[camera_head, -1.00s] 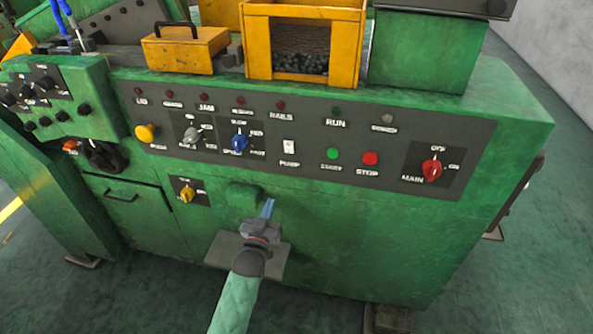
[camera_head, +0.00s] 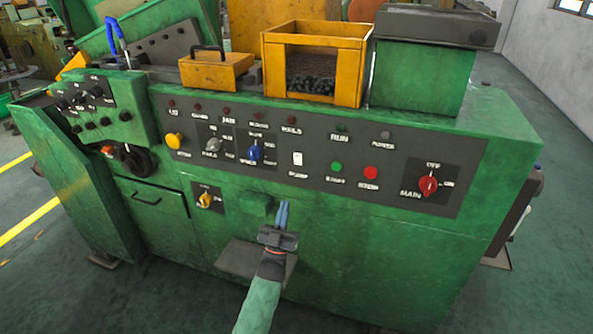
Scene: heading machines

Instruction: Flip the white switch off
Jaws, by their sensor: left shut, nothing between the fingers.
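The white switch (camera_head: 297,159) is a small upright rectangle on the dark control panel (camera_head: 320,187) of the green machine, above a small label. Whether it is on or off is too small to tell. My left gripper (camera_head: 283,207) is in front of the machine, below the panel and a little left of the switch. Its narrow blue fingers point up and are together, with nothing between them. It is apart from the switch. My right gripper is not in view.
Beside the switch are a blue knob (camera_head: 254,153), a green button (camera_head: 337,167) and a red button (camera_head: 371,172). A red main knob (camera_head: 428,184) is at the right. A grey plate (camera_head: 236,259) juts out below. A yellow bin (camera_head: 311,92) stands on top.

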